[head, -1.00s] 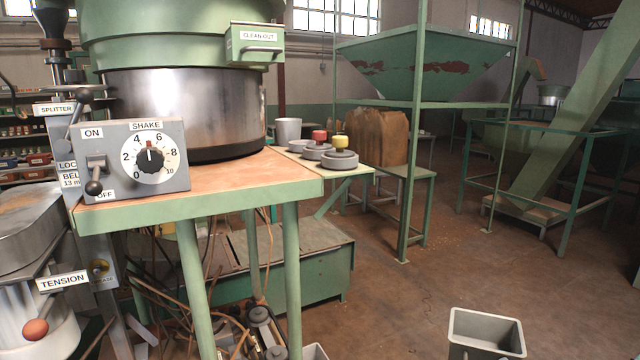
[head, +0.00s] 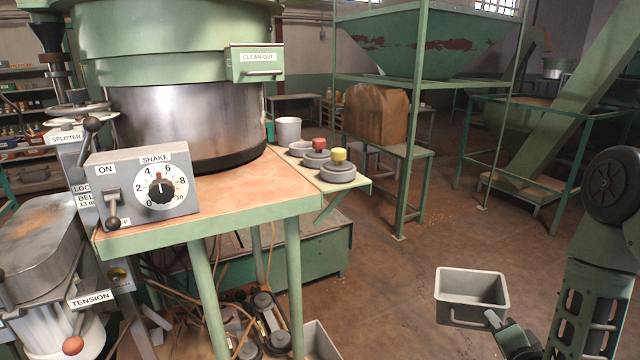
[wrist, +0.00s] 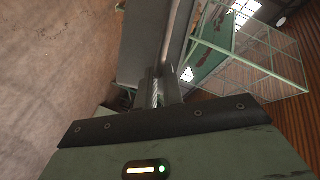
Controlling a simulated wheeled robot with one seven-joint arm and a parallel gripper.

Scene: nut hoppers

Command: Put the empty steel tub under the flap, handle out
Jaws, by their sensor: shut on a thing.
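The grey steel tub (head: 488,287) is at the lower right of the head view, its open top up and its visible inside empty. Its bar handle (head: 458,318) is on the side facing me. My gripper (head: 494,319) is shut on this handle at its right end. In the wrist view my gripper (wrist: 166,92) closes around the handle bar (wrist: 181,35), beside the tub's grey wall (wrist: 143,40). The green flap marked CLEAN-OUT (head: 257,76) is on the machine, upper left of the tub. I cannot tell whether the tub touches the floor.
A green-edged bench (head: 250,195) with the SHAKE control box (head: 145,186) stands at left. Another grey tub (head: 318,345) is partly visible below it. Weights (head: 336,172) sit on its side shelf. A stand with a brown sack (head: 375,114) is behind. Floor between bench and tub is clear.

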